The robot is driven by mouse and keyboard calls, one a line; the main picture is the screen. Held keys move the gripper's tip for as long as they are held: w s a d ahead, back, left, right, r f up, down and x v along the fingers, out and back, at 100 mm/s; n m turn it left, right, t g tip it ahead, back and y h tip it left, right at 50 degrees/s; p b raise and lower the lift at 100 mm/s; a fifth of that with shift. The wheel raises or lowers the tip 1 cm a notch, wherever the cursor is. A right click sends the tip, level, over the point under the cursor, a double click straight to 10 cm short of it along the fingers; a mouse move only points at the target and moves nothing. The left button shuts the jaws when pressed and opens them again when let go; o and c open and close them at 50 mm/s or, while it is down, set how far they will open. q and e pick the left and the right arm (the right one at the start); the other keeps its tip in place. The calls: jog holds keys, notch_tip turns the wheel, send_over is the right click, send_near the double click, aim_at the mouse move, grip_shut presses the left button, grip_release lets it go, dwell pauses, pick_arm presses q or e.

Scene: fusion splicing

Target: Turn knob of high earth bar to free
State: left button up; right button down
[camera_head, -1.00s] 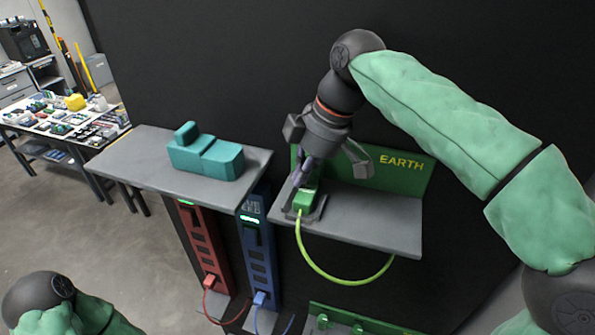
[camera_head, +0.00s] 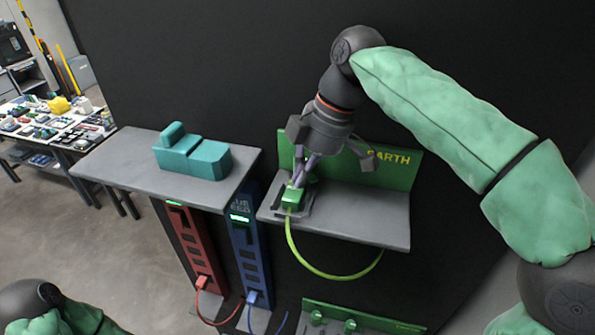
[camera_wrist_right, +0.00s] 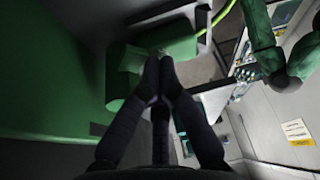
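The high earth bar is a green panel marked EARTH (camera_head: 385,172) at the back of a grey shelf. A green block (camera_head: 292,199) with a yellow-green cable (camera_head: 321,272) sits at the shelf's left end. My right gripper (camera_head: 299,182) reaches down to the top of this block. In the right wrist view, the fingertips of my right gripper (camera_wrist_right: 158,62) come together at a green body (camera_wrist_right: 182,40). They look shut, and I cannot make out a knob between them. My left gripper is out of view; only part of my left arm shows at the lower left.
A grey shelf to the left (camera_head: 112,159) holds a teal block (camera_head: 190,158). Below are red (camera_head: 196,240) and blue (camera_head: 250,255) upright strips with plugs and cables. A lower green bar with knobs (camera_head: 350,326) shows at the bottom. The shelf right of the green block is clear.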

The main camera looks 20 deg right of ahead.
jog(key=shift+s+d, duration=0.15)
jog(key=shift+d, duration=0.95)
dwell(0.5)
jog(key=shift+w+a+p, duration=0.15)
jog(key=shift+w+p, duration=0.3)
jog(key=shift+w, duration=0.15)
jog(key=shift+r, duration=0.1)
